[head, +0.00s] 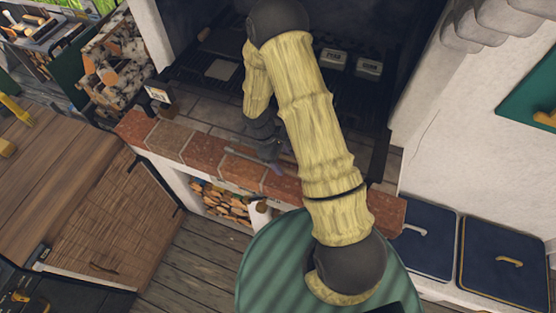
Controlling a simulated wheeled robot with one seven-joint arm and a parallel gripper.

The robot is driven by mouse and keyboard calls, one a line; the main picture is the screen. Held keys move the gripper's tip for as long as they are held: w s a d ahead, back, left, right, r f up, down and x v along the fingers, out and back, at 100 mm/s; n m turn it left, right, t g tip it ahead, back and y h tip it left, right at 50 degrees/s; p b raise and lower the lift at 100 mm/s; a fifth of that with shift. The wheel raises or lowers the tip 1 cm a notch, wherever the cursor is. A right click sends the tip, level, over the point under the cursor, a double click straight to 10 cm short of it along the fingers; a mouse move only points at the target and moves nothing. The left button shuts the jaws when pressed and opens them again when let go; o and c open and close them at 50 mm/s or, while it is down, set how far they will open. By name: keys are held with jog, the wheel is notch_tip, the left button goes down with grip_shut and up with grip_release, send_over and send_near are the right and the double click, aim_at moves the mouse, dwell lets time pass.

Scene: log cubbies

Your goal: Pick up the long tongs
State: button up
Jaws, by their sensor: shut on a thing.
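The long tongs (242,154) show as a thin grey shape at the brick ledge in front of the grill. My gripper (272,160) points down at the ledge and is shut on the tongs. My fingers and upper arm hide part of the tongs. I cannot tell whether the tongs touch the bricks or hang just above them.
The brick ledge (205,153) runs along the front of the dark grill (215,95). Two small labelled blocks (334,58) sit on the grill. Firewood (222,203) fills the cubby below. A wooden counter (50,170) stands left, dark blue lidded bins (424,240) right.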

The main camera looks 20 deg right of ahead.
aim_at(282, 161)
notch_tip(282, 161, up, 10)
jog(key=b, duration=0.2)
dwell(0.5)
dwell(0.4)
jog(key=o, duration=0.4)
jog(key=c, duration=0.4)
jog(key=shift+s, duration=0.1)
dwell(0.3)
